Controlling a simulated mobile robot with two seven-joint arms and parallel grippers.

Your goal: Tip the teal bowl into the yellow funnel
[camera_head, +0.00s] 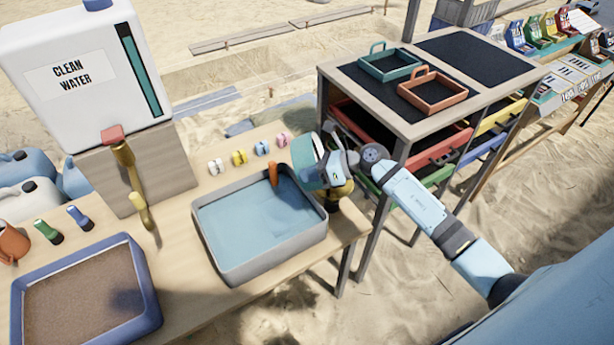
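The teal bowl (305,161) is at the right end of the workbench, beside the far right corner of the water basin. It is tilted on its side and seems to be above the bench top. My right gripper (332,160) reaches in from the right and appears shut on the bowl's right side; the fingertips are partly hidden. A yellow piece that looks like the funnel (341,191) shows just below the gripper, mostly covered by it. Whether the bowl touches the funnel I cannot tell. My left gripper is not in view.
A grey basin of water (215,245) holding an orange object (273,172) stands left of the bowl. A blue sand tray (150,290) and a white water tank (88,95) are further left. A drawer rack (400,128) stands close behind my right arm.

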